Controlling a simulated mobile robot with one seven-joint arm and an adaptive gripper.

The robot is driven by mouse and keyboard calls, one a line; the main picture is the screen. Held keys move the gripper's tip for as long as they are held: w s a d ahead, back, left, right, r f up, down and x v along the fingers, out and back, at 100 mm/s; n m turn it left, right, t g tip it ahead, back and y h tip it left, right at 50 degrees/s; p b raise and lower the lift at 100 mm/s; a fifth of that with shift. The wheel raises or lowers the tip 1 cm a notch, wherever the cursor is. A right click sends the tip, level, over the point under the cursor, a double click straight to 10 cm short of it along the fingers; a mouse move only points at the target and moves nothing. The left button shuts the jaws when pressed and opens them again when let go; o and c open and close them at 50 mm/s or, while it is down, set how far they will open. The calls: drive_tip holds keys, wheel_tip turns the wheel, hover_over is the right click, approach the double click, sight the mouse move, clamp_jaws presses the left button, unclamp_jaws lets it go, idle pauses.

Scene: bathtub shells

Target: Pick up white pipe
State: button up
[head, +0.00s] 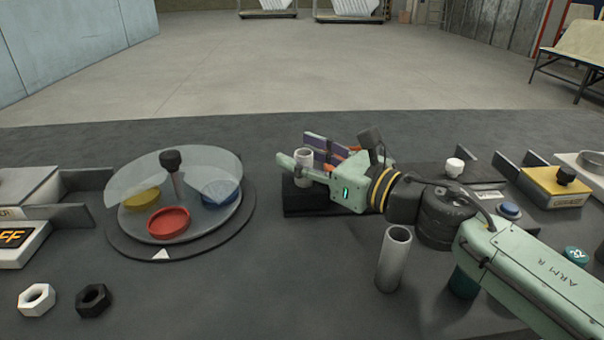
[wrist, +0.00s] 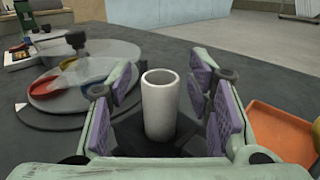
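A short white pipe (head: 303,168) stands upright on a black block (head: 300,208) near the middle of the table. My gripper (head: 299,151) reaches in from the right, with its fingers on either side of this pipe. In the wrist view the white pipe (wrist: 160,106) stands between the purple finger pads of my gripper (wrist: 161,78), with a visible gap on both sides. The gripper is open around the pipe and not closed on it.
A round turntable (head: 240,222) with coloured dishes and a clear cover is at left. A white nut (head: 24,301) and a black nut (head: 80,302) lie front left. The front middle is clear.

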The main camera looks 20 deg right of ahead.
clamp_jaws()
idle(0.3)
drive_tip(key=shift+w+r, duration=0.1)
